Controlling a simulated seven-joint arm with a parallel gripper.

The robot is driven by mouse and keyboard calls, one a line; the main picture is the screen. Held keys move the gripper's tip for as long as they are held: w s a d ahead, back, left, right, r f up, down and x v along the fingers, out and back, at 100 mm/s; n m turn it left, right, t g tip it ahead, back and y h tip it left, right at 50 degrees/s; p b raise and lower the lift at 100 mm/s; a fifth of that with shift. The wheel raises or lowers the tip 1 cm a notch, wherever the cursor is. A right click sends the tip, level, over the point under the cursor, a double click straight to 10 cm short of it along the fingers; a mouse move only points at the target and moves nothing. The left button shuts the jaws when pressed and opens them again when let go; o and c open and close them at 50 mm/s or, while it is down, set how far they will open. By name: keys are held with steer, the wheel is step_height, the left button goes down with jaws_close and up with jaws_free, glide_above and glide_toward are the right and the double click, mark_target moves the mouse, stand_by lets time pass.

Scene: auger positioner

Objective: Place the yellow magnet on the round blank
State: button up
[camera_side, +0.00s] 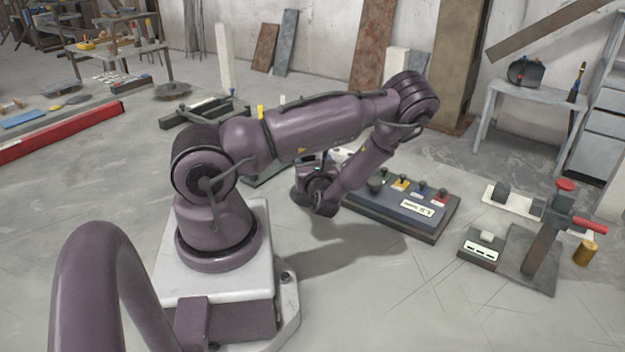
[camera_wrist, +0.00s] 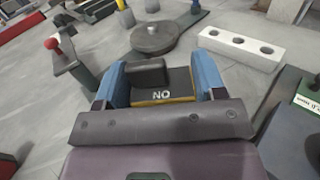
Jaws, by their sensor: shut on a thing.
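My gripper (camera_wrist: 160,68) shows in the wrist view with two blue fingers shut on the yellow magnet (camera_wrist: 162,100). The magnet has a dark top with white lettering, a raised dark block and a yellow front edge. Beyond the fingertips is a flat grey disc (camera_wrist: 153,41) with a small raised centre, which looks like the round blank. The magnet is apart from it in the picture. In the side view, my wrist hides the fingers, the magnet and the disc.
A white block with several holes (camera_wrist: 240,47) lies right of the disc. A red-knobbed post (camera_wrist: 66,62) stands left of the fingers. In the side view, a control panel (camera_side: 385,212) lies right of my wrist, with a red-handled stand (camera_side: 541,247) farther right.

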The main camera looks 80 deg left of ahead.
steer(key=shift+f, duration=1.95)
steer(key=shift+f, duration=0.15)
steer(key=o, duration=1.3)
